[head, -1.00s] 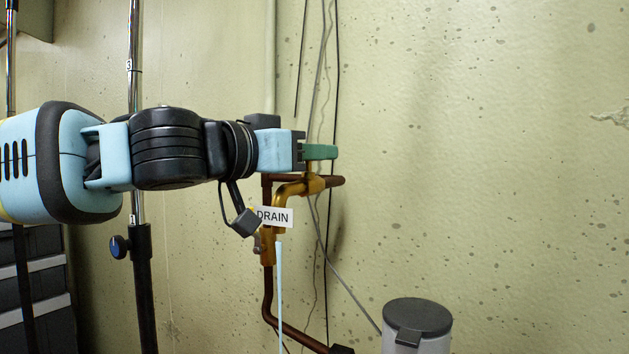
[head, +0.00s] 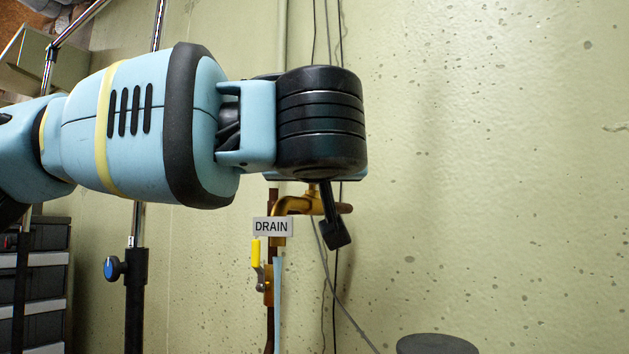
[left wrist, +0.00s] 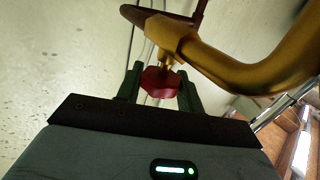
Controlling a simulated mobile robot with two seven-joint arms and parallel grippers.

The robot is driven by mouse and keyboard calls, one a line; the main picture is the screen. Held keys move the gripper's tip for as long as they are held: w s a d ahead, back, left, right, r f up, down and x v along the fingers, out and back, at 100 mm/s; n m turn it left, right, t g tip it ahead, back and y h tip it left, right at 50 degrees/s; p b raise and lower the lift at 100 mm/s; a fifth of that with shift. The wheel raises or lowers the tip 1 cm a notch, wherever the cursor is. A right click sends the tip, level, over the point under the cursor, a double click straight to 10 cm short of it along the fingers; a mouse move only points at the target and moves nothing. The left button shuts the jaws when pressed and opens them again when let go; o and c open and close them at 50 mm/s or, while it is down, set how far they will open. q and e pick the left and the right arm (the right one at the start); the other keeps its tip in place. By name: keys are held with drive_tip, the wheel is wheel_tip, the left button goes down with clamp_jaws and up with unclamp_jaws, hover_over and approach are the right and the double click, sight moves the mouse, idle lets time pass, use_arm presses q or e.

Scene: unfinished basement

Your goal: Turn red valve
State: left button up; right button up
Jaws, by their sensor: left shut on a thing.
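The red valve (left wrist: 161,82) shows in the left wrist view as a small red handle on the stem under the brass fitting. My left gripper (left wrist: 160,86) has its two green fingers on either side of the handle, shut on it. In the head view the red valve and the fingers are hidden behind my black wrist, which is just above the brass pipe (head: 288,205). The brass pipe also crosses the left wrist view (left wrist: 245,72). My right gripper is in neither view.
A DRAIN tag (head: 272,227) hangs at the pipe, with a yellow lever (head: 256,252) below it. Thin cables run down the wall behind. A dark lid (head: 437,344) is at the bottom right. A black stand (head: 135,300) is at the left. The wall at right is clear.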

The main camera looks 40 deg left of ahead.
use_arm(q)
drive_tip(key=shift+f+n+g+y, duration=0.15)
drive_tip(key=shift+n+g+y, duration=0.45)
drive_tip(key=shift+g, duration=0.2)
drive_tip(key=o, duration=1)
